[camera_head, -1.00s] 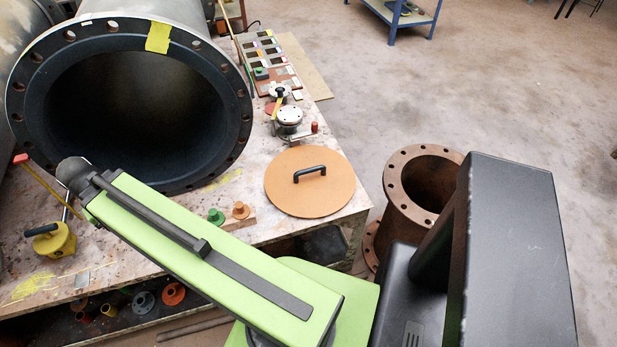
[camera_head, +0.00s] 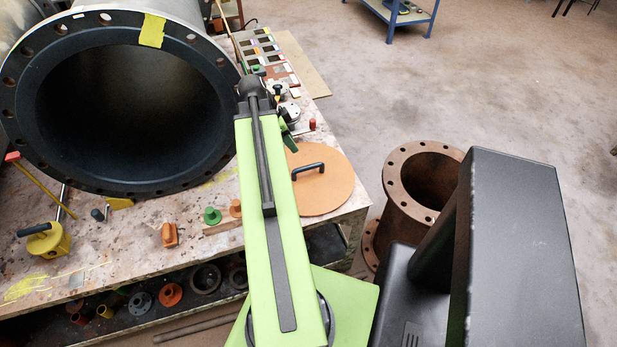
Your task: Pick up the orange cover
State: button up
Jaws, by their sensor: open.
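The orange cover (camera_head: 325,190) is a flat round disc with a black bar handle (camera_head: 308,170) on top. It lies flat at the right front corner of the workbench. My arm hides its left edge. My gripper (camera_head: 289,140) shows only as a small green and black part just past the arm's far end, at the upper left of the cover in the picture. It is open, with nothing seen in it. Most of it is hidden behind my arm, and its height above the cover cannot be told.
A large black-lined flanged pipe (camera_head: 222,128) fills the bench's left. A valve-like metal part and a red cap (camera_head: 312,124) stand behind the cover. A green plug (camera_head: 212,216) and an orange part (camera_head: 170,235) are left of my arm. A rusty flanged pipe (camera_head: 398,190) stands on the floor, right.

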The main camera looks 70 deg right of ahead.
jog(key=b, duration=0.8)
send_over(308, 166)
jog(key=w+a, duration=0.2)
jog(key=f, duration=0.9)
jog(key=shift+w+d+f, duration=0.1)
jog(key=shift+d+f, duration=0.15)
jog(key=shift+f, duration=0.05)
jog(key=shift+d+f+b, duration=0.1)
jog(key=shift+f+b, duration=0.15)
jog(key=shift+b, duration=0.05)
jog(key=shift+r, duration=0.1)
jog(key=b+x, duration=0.4)
jog(key=x, duration=0.1)
jog(key=shift+b, duration=0.3)
jog(key=shift+f, duration=0.3)
jog(key=shift+c, duration=0.2)
grip_shut()
